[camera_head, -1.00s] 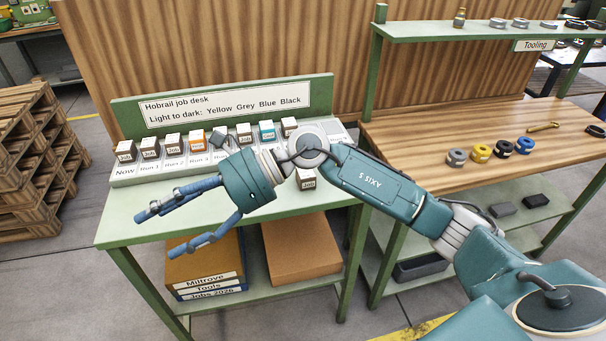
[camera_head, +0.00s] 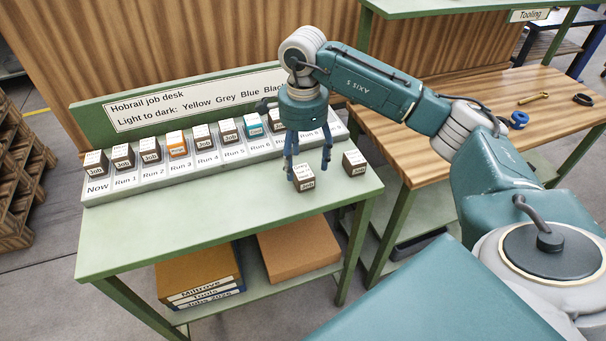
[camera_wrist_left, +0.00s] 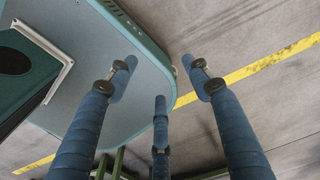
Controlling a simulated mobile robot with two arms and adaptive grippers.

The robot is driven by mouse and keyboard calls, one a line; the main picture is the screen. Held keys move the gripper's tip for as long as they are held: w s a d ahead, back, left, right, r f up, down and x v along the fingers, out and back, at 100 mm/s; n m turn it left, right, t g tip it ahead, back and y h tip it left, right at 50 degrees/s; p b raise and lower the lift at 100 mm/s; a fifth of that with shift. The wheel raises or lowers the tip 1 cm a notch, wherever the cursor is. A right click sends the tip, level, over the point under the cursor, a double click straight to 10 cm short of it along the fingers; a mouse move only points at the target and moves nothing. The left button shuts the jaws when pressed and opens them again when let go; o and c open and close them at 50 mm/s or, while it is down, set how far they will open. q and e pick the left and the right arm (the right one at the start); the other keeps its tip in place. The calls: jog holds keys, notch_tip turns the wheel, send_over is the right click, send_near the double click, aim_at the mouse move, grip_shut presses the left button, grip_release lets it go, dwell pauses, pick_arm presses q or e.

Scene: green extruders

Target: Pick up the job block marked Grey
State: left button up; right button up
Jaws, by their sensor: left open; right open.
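My right gripper (camera_head: 308,172) points straight down over the right part of the job desk (camera_head: 220,218). Its blue fingers are spread and empty. A dark brown job block (camera_head: 304,185) with a white top label stands on the desk just below and between the fingertips; I cannot tell whether they touch it. Its small print is too small to read. A second dark block (camera_head: 354,169) stands to its right. Several more blocks stand in the run tray (camera_head: 140,188), and none can be read as Grey. My left gripper (camera_wrist_left: 160,85) shows open and empty in the left wrist view.
A sign (camera_head: 195,95) reads "Light to dark: Yellow Grey Blue Black". The tray holds an orange block (camera_head: 177,144) and a teal block (camera_head: 253,124) among dark ones. The desk's front left is bare. A wooden bench (camera_head: 470,130) stands to the right.

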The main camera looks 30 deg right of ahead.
aim_at(303, 171)
notch_tip(303, 171, down, 4)
jog(key=shift+f+p, duration=0.2)
jog(key=shift+p, duration=1)
jog(key=shift+f, duration=0.5)
jog(key=shift+w, duration=0.1)
jog(key=c, duration=1.3)
pick_arm(q)
jog(key=w+r, duration=0.2)
jog(key=shift+w+d+r, duration=0.15)
jog(key=shift+w+r, duration=0.2)
jog(key=shift+w, duration=0.05)
